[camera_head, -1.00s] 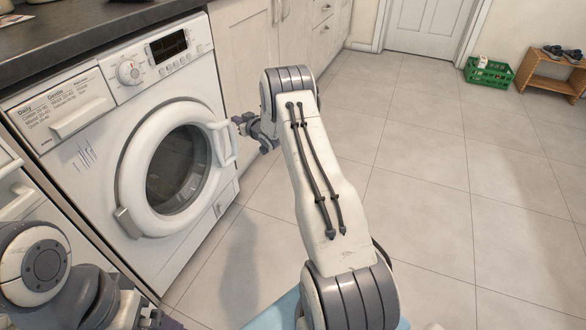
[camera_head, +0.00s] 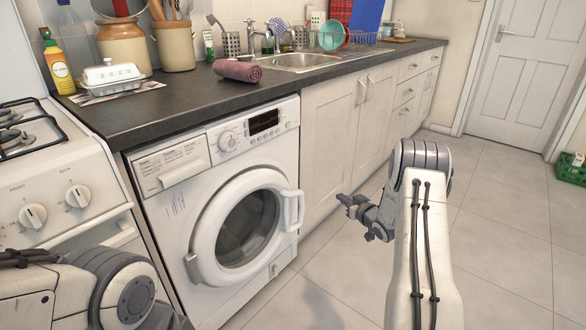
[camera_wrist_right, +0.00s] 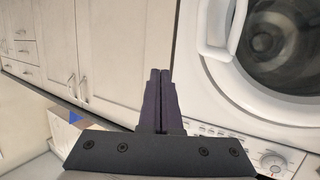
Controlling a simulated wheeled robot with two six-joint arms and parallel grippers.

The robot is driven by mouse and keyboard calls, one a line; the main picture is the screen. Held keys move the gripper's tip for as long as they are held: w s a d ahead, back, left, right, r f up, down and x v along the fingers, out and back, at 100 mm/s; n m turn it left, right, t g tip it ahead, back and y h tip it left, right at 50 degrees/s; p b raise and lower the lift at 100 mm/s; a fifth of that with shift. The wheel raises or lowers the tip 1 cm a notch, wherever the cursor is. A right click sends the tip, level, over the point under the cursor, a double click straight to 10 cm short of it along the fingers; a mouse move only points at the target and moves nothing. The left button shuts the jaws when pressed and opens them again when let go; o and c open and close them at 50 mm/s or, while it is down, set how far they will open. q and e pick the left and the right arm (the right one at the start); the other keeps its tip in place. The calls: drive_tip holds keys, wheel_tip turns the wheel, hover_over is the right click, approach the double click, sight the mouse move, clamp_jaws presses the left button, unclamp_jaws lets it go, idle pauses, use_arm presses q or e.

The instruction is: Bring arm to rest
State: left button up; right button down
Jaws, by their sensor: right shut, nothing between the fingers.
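My right gripper (camera_head: 345,200) is in front of the lower cupboards, just right of the washer and apart from its door handle. In the right wrist view its two dark fingers (camera_wrist_right: 160,90) are together with nothing between them. My right arm (camera_head: 425,240) reaches up from the bottom right. The washing machine (camera_head: 170,215) stands under the counter with its round door (camera_head: 205,240) shut. The door also shows in the right wrist view (camera_wrist_right: 228,25). Part of my left arm (camera_head: 125,285) is at the bottom left; its gripper is not visible.
The dark counter (camera_head: 190,105) holds a rolled towel (camera_head: 237,70), a butter dish (camera_head: 112,75), jars and a sink (camera_head: 295,62). A cooker (camera_head: 75,185) stands left of the washer. A green crate (camera_head: 571,170) is at the far right. The tiled floor on the right is clear.

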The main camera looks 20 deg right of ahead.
drive_tip(key=a+r+n+g, duration=0.15)
drive_tip(key=a+r, duration=0.25)
drive_tip(key=a, duration=0.6)
drive_tip(key=a+r+g, duration=0.3)
drive_tip(key=a+r, duration=0.1)
drive_tip(key=a, duration=0.6)
drive_tip(key=s+a+r+n+g, duration=0.1)
drive_tip(key=s+a+r+g, duration=0.1)
drive_tip(key=s+a, duration=0.65)
drive_tip(key=s+a+r+n+g, duration=0.1)
drive_tip(key=s+a+g, duration=0.25)
drive_tip(key=s, duration=0.75)
drive_tip(key=s+a+r+n+g, duration=0.15)
drive_tip(key=s+a, duration=0.25)
drive_tip(key=s, duration=0.7)
drive_tip(key=s+a+n+g, duration=0.2)
drive_tip(key=s+a+g, duration=0.15)
drive_tip(key=s, duration=0.65)
wheel_tip(320, 180, up, 34)
drive_tip(key=s+p, duration=0.2)
drive_tip(key=p, duration=3.1)
drive_tip(key=shift+a+f+y, duration=0.15)
drive_tip(key=shift+f+y, duration=0.05)
drive_tip(key=shift+y, duration=0.2)
